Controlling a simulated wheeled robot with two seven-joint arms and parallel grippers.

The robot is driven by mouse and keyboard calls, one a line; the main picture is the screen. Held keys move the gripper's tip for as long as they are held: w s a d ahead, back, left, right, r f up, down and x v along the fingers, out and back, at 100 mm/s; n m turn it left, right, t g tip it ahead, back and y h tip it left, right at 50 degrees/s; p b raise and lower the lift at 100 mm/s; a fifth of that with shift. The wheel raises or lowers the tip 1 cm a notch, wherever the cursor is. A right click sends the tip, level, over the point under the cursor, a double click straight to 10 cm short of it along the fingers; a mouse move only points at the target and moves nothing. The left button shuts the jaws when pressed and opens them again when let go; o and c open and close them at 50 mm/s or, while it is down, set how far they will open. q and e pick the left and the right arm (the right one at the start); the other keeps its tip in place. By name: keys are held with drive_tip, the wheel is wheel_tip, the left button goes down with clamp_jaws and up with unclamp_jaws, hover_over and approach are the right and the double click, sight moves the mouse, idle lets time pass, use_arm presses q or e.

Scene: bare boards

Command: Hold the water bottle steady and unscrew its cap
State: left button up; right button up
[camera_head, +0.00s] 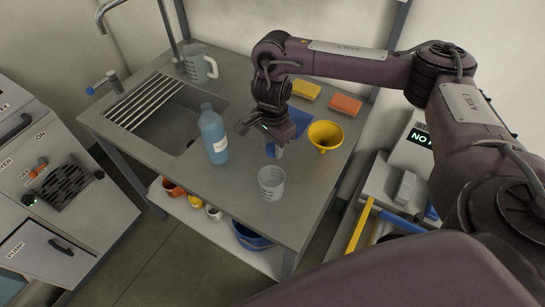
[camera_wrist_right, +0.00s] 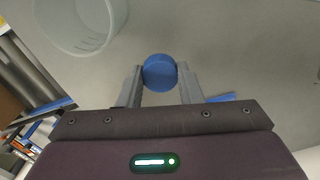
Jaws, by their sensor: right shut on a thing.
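The water bottle (camera_head: 213,138), translucent blue with a white label, stands upright on the grey counter. Its neck shows no cap. My right gripper (camera_head: 273,148) is to the right of the bottle, apart from it and low over the counter. In the right wrist view, the gripper's two fingers (camera_wrist_right: 160,80) are shut on a round blue cap (camera_wrist_right: 160,70). A blue bit of the cap (camera_head: 270,150) also shows by the fingers in the head view. My left gripper is not in view.
A clear measuring cup (camera_head: 271,183) stands just in front of the right gripper. A yellow funnel (camera_head: 326,136) is to its right, with yellow (camera_head: 306,89) and orange (camera_head: 345,104) sponges behind. A sink (camera_head: 165,128) lies left of the bottle. A jug (camera_head: 198,66) stands at the back.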

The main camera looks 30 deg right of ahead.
sight(272, 162)
wheel_tip(272, 162, down, 4)
drive_tip(key=shift+s+a+r+b, duration=0.1)
drive_tip(key=shift+b, duration=0.4)
drive_tip(key=shift+f, duration=0.4)
drive_tip(key=shift+f, duration=0.1)
drive_tip(key=shift+f+b, duration=0.15)
drive_tip(key=shift+b, duration=0.15)
drive_tip(key=o, duration=1.1)
drive_tip(key=shift+c, duration=0.2)
